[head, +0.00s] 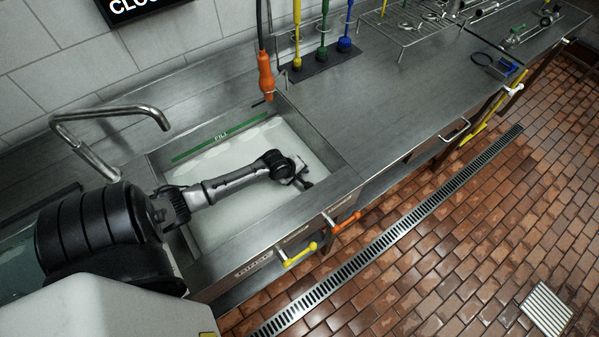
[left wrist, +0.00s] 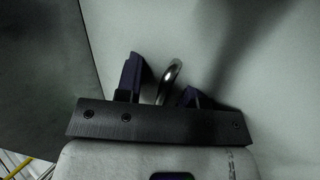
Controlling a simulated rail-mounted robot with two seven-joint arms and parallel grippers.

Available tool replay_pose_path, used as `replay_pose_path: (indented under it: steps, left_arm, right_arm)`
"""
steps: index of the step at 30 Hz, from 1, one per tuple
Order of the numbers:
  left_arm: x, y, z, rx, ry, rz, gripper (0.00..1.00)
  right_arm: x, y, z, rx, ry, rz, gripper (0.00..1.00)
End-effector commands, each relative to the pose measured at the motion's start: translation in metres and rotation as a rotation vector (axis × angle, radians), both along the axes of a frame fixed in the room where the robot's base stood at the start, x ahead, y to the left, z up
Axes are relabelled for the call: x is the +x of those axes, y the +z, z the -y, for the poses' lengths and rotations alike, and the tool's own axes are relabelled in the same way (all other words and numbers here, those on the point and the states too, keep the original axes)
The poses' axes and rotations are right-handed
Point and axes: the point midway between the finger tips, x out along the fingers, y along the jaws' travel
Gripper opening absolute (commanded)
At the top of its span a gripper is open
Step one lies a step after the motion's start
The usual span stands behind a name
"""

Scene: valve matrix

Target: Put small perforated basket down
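My left gripper (head: 302,179) reaches down into the sink basin, over pale, cloudy water. In the left wrist view its two dark fingers (left wrist: 164,86) stand apart, with gaps beside a curved shiny metal rod (left wrist: 171,78) between them. The rod looks like a bent handle. I cannot tell whether it belongs to the small perforated basket, as no perforated body shows in either view. Anything below the water surface is hidden. My right gripper is in neither view.
The sink (head: 215,220) has a steel rim and a green FILL strip (head: 219,137). A faucet (head: 110,118) and an orange hanging handle (head: 266,76) stand beside it. Yellow (head: 300,254) and orange (head: 345,223) valve handles stick out in front. The counter (head: 390,110) to the right is mostly clear.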

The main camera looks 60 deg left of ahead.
Motion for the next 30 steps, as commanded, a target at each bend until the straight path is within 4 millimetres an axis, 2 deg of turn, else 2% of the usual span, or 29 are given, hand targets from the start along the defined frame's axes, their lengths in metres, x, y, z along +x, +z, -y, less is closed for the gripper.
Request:
replay_pose_path:
  steps: [8,21,30]
  left_arm:
    - [-0.002,0.005,0.0,0.001,-0.001,0.0,0.35]
    - [-0.043,0.069,0.005,-0.001,-0.001,0.0,0.35]
    - [-0.062,0.097,0.007,-0.001,0.001,-0.001,0.35]
  right_arm:
    - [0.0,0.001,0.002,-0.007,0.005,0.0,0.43]
    - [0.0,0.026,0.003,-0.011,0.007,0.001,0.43]
    - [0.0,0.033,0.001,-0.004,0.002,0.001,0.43]
